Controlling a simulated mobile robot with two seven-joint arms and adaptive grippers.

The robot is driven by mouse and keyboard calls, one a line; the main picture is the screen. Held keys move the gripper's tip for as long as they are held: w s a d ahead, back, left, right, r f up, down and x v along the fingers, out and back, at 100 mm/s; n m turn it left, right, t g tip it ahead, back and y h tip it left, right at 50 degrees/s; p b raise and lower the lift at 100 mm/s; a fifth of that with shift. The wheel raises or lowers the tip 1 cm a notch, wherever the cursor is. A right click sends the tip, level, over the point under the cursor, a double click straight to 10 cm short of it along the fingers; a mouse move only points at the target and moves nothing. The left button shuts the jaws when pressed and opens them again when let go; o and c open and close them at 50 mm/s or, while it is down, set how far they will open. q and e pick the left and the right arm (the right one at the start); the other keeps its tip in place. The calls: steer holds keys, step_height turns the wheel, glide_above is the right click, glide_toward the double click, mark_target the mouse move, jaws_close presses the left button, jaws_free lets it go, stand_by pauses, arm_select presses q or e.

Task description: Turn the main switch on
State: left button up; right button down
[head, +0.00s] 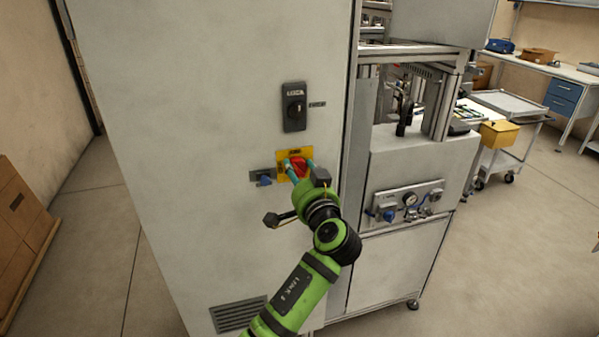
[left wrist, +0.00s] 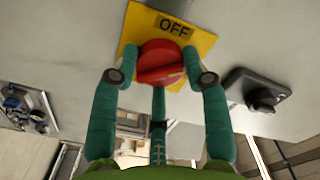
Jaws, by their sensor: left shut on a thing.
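The main switch is a red rotary knob (head: 299,168) on a yellow plate (head: 281,157) on the front of a tall grey cabinet (head: 215,90). My left gripper (head: 297,170) is at the knob, its teal fingers on either side of it. In the left wrist view the fingers (left wrist: 160,80) are shut on the red knob (left wrist: 158,58), one at each side. The yellow plate (left wrist: 200,42) there reads "OFF" in the part that shows. The rest of its marking is hidden. My right gripper is not in view.
A black rotary switch (head: 294,107) sits above the knob on the cabinet. A small blue-handled fitting (head: 263,177) is just left of the yellow plate. A pneumatic panel (head: 405,204) is on the machine at right. Cartons (head: 20,222) stand at far left. Floor right is open.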

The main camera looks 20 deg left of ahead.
arm_select(q)
steer(key=m+p, duration=0.1)
steer(key=m, duration=0.1)
steer(key=r+m, duration=0.1)
steer(key=m, duration=0.1)
steer(key=shift+p, duration=0.35)
steer(key=shift+m+p, duration=0.65)
steer(key=shift+m, duration=1.05)
steer(key=shift+f, duration=0.1)
steer(key=o, duration=1.2)
steer(key=shift+c, duration=0.2)
steer(key=shift+w+d+f, duration=0.1)
steer(key=shift+f, duration=0.15)
